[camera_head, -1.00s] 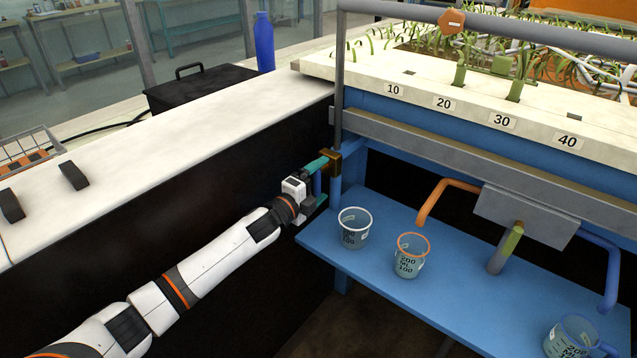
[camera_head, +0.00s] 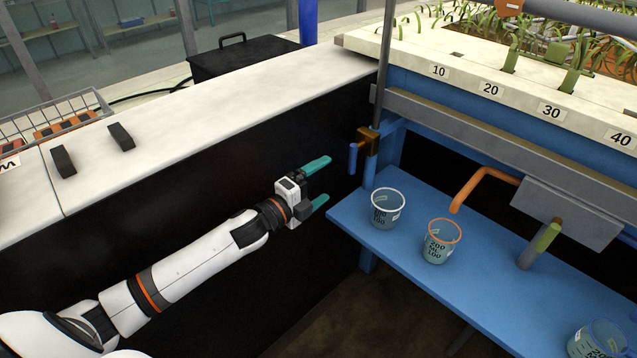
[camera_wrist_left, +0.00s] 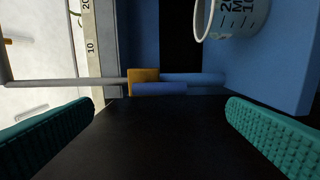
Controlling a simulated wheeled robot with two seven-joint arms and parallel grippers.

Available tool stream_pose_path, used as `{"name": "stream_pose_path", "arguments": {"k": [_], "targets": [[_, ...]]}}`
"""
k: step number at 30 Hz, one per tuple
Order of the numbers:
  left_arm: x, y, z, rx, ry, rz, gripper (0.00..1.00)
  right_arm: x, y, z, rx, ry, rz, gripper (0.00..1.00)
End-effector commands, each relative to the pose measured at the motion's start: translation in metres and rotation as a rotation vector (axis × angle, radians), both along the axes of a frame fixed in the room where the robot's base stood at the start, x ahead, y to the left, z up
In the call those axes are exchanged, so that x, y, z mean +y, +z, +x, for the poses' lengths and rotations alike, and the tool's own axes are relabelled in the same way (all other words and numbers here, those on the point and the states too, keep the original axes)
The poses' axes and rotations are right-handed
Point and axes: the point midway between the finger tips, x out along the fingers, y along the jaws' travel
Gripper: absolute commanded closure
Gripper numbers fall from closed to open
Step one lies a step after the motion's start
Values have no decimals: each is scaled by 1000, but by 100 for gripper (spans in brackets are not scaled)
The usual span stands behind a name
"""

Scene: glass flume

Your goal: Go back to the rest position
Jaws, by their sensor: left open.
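My left gripper (camera_head: 319,183) is open and empty, with its two teal fingers apart, in front of the dark side of the white counter. A brass valve with a blue handle (camera_head: 353,158) sits on the flume's corner post, right of the fingertips and clear of them. In the left wrist view the blue handle (camera_wrist_left: 160,89) lies ahead, between and beyond the open teal fingers. My right gripper is in neither current view.
A blue shelf (camera_head: 400,270) holds a white-rimmed beaker (camera_head: 385,210), an orange-rimmed beaker (camera_head: 440,243) and a blue-rimmed beaker (camera_head: 598,340). An orange pipe (camera_head: 480,180) hangs above.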

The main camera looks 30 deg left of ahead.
Motion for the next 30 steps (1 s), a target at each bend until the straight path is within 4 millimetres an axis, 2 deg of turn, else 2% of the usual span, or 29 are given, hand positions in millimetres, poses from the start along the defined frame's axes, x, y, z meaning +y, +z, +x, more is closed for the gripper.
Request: {"name": "stream_pose_path", "arguments": {"k": [14, 17, 20, 23, 24, 26, 27, 29, 30], "targets": [[1, 0, -1, 0, 0, 0, 4, 1, 0, 1, 2, 0, 1, 61], [2, -9, -2, 25, 14, -20, 4, 2, 0, 2, 2, -1, 3, 61], [6, -42, -7, 121, 72, -99, 4, 2, 0, 1, 1, -1, 2, 61], [12, -102, -21, 291, 180, -235, 4, 1, 0, 1, 1, -1, 2, 61], [15, -130, -32, 369, 236, -298, 4, 1, 0, 1, 1, -1, 1, 61], [16, -173, -51, 491, 323, -394, 4, 1, 0, 1, 1, -1, 1, 61], [16, -200, -66, 568, 382, -453, 4, 1, 0, 1, 1, -1, 1, 61], [15, -239, -92, 679, 473, -536, 4, 0, 0, 1, 1, -1, 1, 61], [13, -263, -110, 750, 533, -588, 4, 0, 0, 1, 1, -1, 0, 61]]}}
